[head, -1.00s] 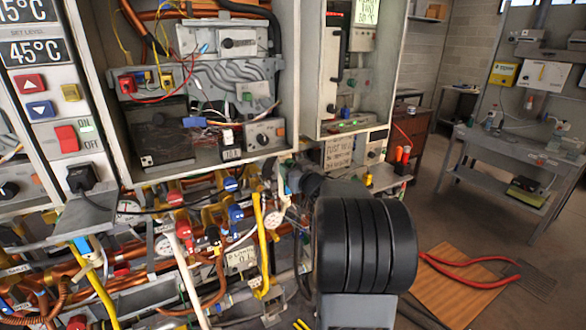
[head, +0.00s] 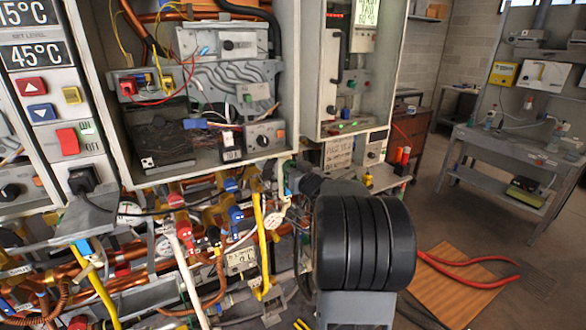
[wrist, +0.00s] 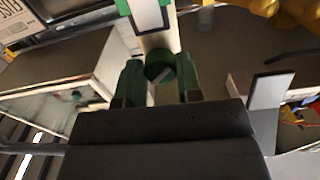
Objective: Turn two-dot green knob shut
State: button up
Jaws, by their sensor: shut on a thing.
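A round dark-green knob (wrist: 160,67) with a pale line across its face sits in the upper middle of the wrist view. My gripper (wrist: 159,82) has a green-tipped finger on each side of it and is shut on it. I cannot make out dots on the knob. In the head view my dark wrist reaches the pipework just below the right end of the large open cabinet (head: 215,177). The fingertips and the knob are hard to tell apart there.
Copper pipes, yellow handles (head: 262,245) and coloured valves crowd the left of my wrist. A smaller cabinet (head: 350,100) stands to the upper right. A grey workbench (head: 500,150) is at the far right, with open floor before it. A red hose (head: 465,270) lies on a wooden board.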

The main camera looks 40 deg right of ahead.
jog(key=shift+m+p, duration=2.85)
jog(key=shift+m, duration=1.35)
jog(key=o, duration=0.9)
jog(key=shift+o, duration=0.2)
jog(key=s+a+b, duration=0.2)
jog(key=s, duration=1.1)
jog(key=shift+s, duration=0.35)
